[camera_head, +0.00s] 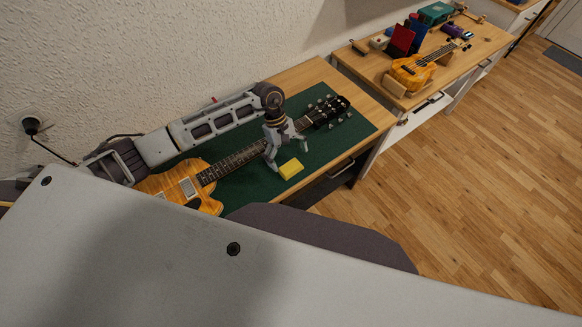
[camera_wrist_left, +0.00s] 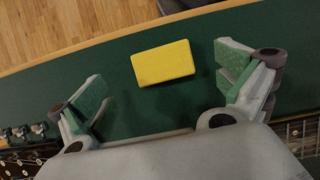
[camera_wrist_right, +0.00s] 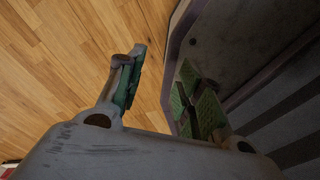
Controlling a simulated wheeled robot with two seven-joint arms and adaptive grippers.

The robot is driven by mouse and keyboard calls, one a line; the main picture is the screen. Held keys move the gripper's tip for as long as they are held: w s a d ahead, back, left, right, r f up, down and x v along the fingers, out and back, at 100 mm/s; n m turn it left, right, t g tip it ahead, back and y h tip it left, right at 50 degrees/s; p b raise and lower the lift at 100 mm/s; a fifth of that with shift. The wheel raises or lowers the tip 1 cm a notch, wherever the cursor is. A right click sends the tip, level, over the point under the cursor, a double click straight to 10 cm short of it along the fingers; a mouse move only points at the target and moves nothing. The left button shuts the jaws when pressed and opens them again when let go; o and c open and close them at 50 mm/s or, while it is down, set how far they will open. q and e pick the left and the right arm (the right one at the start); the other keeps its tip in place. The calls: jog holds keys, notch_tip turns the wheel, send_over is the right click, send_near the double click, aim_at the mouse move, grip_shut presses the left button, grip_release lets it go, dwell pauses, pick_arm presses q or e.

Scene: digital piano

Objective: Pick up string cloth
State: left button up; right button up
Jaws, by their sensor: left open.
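The string cloth (camera_head: 291,169) is a small yellow block-like pad lying flat on the green mat, beside the guitar neck. It also shows in the left wrist view (camera_wrist_left: 163,63), near the mat's edge, between and beyond the fingertips. My left gripper (camera_head: 279,152) hangs over the guitar neck, pointing down, just left of the cloth. In the left wrist view its fingers (camera_wrist_left: 160,88) are wide apart with nothing between the pads. My right gripper shows only in the right wrist view (camera_wrist_right: 160,88); its fingers are apart and empty, above the wooden floor.
An orange electric guitar (camera_head: 180,188) lies on the green mat (camera_head: 243,190) under my left arm. A second bench (camera_head: 345,62) at the back right bears a small guitar (camera_head: 414,71), a green box (camera_head: 435,13) and red and blue items. The wooden floor (camera_head: 470,180) at right is clear.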

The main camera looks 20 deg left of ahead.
aim_at(291, 166)
pick_arm(q)
jog(key=x, duration=0.3)
jog(key=shift+r+p, duration=0.1)
jog(key=shift+p, duration=0.2)
jog(key=shift+s+f, duration=0.1)
jog(key=shift+f, duration=0.25)
pick_arm(e)
jog(key=shift+s+a+r, duration=0.1)
jog(key=shift+a+r, duration=0.1)
jog(key=shift+a, duration=0.3)
jog(key=shift+s+a+r, duration=0.1)
jog(key=shift+a+r, duration=0.1)
jog(key=shift+a, duration=0.25)
pick_arm(q)
jog(key=c, duration=0.8)
jog(key=shift+c, duration=1.4)
pick_arm(e)
jog(key=shift+d, duration=0.65)
